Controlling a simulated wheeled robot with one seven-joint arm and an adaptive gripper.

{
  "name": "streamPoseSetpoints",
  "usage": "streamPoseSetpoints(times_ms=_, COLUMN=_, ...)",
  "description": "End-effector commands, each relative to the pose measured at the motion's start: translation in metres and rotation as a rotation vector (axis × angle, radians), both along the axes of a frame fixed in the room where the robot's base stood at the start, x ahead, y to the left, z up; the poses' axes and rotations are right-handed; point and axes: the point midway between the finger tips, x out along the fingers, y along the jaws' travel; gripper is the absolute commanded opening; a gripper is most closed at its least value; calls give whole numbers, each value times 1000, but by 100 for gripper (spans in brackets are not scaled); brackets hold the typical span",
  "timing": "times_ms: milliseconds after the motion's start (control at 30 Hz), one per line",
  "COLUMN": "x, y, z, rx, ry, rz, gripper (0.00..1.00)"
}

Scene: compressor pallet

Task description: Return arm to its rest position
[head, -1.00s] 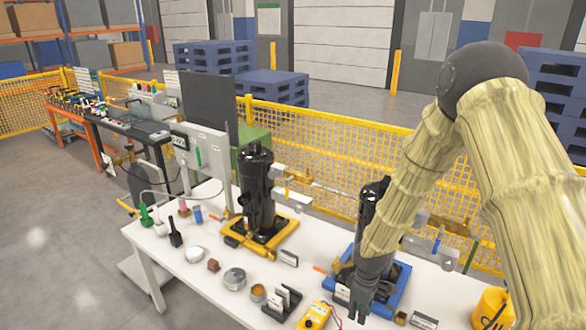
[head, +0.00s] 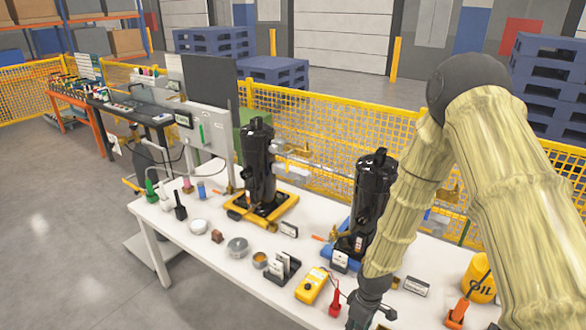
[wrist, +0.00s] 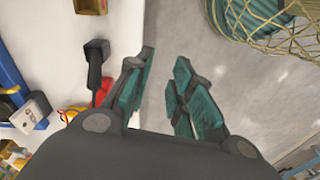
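My arm, in a tan ribbed sleeve, fills the right side of the head view. My gripper (head: 368,318) hangs at the front edge of the white table, by the lower border of the picture. In the wrist view my gripper (wrist: 160,85) has its two teal-padded fingers apart with nothing between them. The table edge and the grey floor lie beneath the fingers. The fingertips are only partly visible in the head view.
Two black compressors (head: 258,165) (head: 374,190) stand on yellow and blue pallets on the white table (head: 165,233). A yellow meter (head: 311,285), a red-handled tool (head: 336,301) and a yellow oil can (head: 480,280) are near my arm. A yellow mesh fence (head: 330,140) runs behind.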

Motion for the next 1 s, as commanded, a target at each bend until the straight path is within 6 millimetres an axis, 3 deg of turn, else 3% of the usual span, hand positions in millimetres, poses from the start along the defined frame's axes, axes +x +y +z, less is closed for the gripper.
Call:
streamPoseSetpoints(times_ms=33, x=-12, y=1, z=-17, rx=8, ry=9, rz=-27, gripper=23)
streamPoseSetpoints(times_ms=167, x=-48, y=3, z=-55, rx=29, ry=25, rz=-125, gripper=23)
streamPoseSetpoints(times_ms=400, x=-155, y=-2, z=-143, rx=41, ry=54, rz=-425, gripper=23)
streamPoseSetpoints(times_ms=533, x=-215, y=-13, z=-179, rx=12, ry=55, rz=-598, gripper=23)
streamPoseSetpoints(times_ms=600, x=-243, y=-21, z=-191, rx=-10, ry=48, rz=-679, gripper=23)
streamPoseSetpoints(times_ms=733, x=-281, y=-34, z=-203, rx=-48, ry=33, rz=-786, gripper=23)
streamPoseSetpoints(times_ms=867, x=-297, y=-41, z=-204, rx=-69, ry=20, rz=-836, gripper=23)
streamPoseSetpoints(times_ms=1000, x=-298, y=-42, z=-204, rx=-71, ry=17, rz=-842, gripper=23)
